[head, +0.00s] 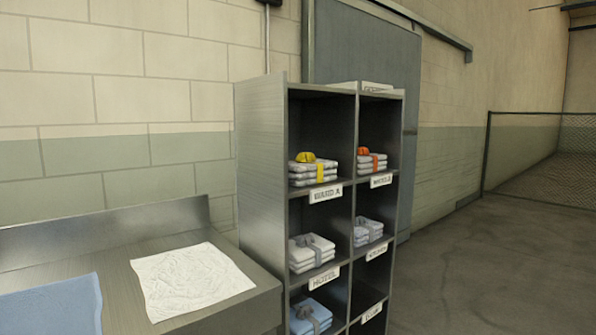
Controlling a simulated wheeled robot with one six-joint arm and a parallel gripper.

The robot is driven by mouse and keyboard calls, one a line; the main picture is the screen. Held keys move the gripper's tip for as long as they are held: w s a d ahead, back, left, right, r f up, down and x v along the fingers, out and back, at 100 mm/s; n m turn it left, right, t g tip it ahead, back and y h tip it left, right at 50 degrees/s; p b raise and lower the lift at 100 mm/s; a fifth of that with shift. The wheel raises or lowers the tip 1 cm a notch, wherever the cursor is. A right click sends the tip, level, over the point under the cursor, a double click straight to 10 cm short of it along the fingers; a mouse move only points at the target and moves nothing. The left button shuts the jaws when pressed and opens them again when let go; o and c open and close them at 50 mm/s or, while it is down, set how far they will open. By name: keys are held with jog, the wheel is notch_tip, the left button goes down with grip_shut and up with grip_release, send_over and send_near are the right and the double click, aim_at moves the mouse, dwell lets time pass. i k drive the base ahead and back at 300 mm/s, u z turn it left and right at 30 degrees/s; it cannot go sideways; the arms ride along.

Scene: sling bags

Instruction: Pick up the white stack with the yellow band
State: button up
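The white stack with the yellow band (308,173) sits in the upper left compartment of the grey shelf unit (259,165). It is several folded white layers with a yellow strap down the front and a yellow bunch on top. A label (326,192) is on the shelf edge below it. My gripper is not in view.
A white stack with an orange band (370,164) is in the compartment to the right. Grey-banded stacks (310,252) (367,231) and a blue stack (310,318) are lower. A metal table (130,290) at left holds a white cloth (190,280) and a blue cloth (55,308). Floor at right is clear.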

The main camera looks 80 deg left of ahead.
aim_at(305, 170)
jog(key=u, duration=2.4)
jog(key=k, duration=0.55)
jog(key=z, duration=0.75)
jog(key=i, duration=1.8)
jog(key=u, duration=0.6)
